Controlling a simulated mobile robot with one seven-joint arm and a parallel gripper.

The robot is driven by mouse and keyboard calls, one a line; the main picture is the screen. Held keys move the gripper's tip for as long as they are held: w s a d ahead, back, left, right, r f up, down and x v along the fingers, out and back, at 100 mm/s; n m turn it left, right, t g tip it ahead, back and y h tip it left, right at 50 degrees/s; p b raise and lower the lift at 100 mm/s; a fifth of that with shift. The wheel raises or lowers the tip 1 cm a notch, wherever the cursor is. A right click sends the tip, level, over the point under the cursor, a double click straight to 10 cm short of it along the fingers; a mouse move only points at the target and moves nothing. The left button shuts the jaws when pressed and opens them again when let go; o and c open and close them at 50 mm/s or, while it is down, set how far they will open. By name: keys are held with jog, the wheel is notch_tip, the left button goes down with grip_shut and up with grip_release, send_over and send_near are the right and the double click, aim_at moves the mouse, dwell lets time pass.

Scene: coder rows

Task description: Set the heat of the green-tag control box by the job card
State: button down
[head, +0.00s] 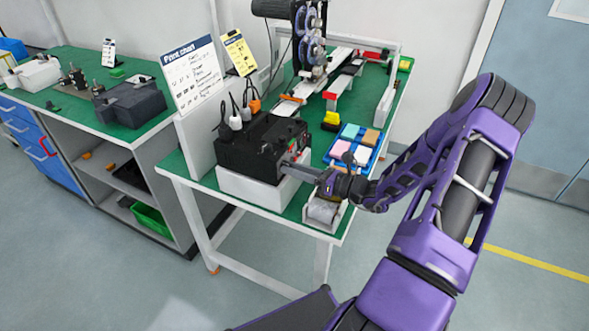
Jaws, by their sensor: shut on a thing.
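A black control box (255,145) sits on a white block (258,190) at the near left of the green-topped bench (328,213). My gripper (290,164) reaches in from the right, its fingertips at the box's right-hand front face. It is shut on a control there, probably a knob, which the fingers hide. A small red spot (292,147) shows on that face above the fingers. I cannot make out a green tag or the heat setting. A yellow card (238,54) stands behind the box, beside a white board headed "Print chart" (192,80); the card's small writing is unreadable.
A printer-like machine (310,50) stands behind. Plugs and cables (236,122) rise behind the box. Floor in front is clear.

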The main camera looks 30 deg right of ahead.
dwell(0.3)
jog(key=c, duration=0.8)
grip_release()
jog(key=shift+c, duration=0.2)
jog(key=v, duration=1.7)
jog(key=shift+s+b, duration=0.2)
jog(key=shift+b, duration=0.1)
jog(key=shift+d, duration=0.1)
